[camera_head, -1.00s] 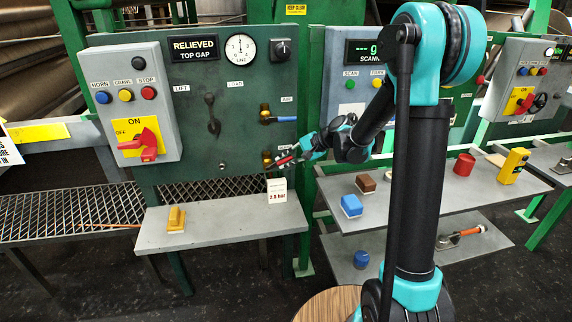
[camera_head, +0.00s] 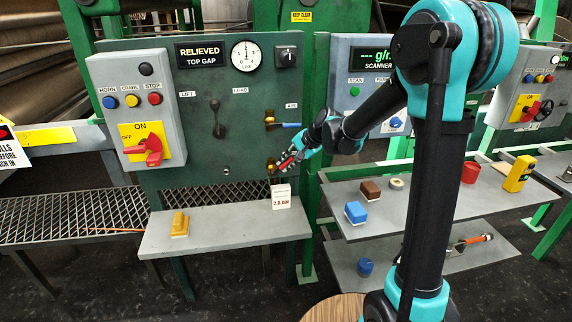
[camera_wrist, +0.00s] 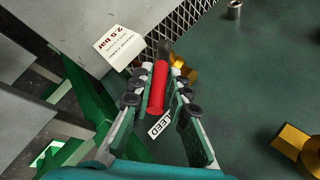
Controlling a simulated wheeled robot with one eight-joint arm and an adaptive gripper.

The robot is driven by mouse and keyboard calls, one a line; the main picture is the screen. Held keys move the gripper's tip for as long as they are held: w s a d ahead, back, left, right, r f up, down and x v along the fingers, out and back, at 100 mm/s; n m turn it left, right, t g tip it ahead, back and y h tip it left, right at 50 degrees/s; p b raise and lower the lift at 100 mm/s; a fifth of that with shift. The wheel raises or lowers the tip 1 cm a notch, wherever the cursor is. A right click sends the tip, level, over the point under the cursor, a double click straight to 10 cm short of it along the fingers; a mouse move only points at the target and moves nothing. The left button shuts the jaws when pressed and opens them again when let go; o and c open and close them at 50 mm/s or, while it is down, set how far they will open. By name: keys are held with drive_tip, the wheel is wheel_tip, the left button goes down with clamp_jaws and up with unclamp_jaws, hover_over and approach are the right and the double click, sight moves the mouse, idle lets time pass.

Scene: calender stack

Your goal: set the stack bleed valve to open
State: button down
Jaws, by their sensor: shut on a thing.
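The bleed valve has a brass body (camera_head: 271,164) low on the right of the green panel, and a red lever (camera_head: 287,164) slanting up and right from it. In the wrist view the red lever (camera_wrist: 158,88) lies lengthwise between my gripper's fingers, with the brass body (camera_wrist: 184,68) just beyond the tips. My gripper (camera_head: 293,160) is shut on the red lever.
A blue-handled air valve (camera_head: 283,125) sits just above. A small card (camera_head: 281,196) reading 2.5 bar stands below on the grey shelf (camera_head: 225,233), with a yellow block (camera_head: 180,224) to its left. A green post (camera_head: 316,110) stands close to the right.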

drive_tip(key=c, duration=1.5)
unclamp_jaws()
drive_tip(key=shift+s, duration=0.1)
drive_tip(key=v, duration=1.2)
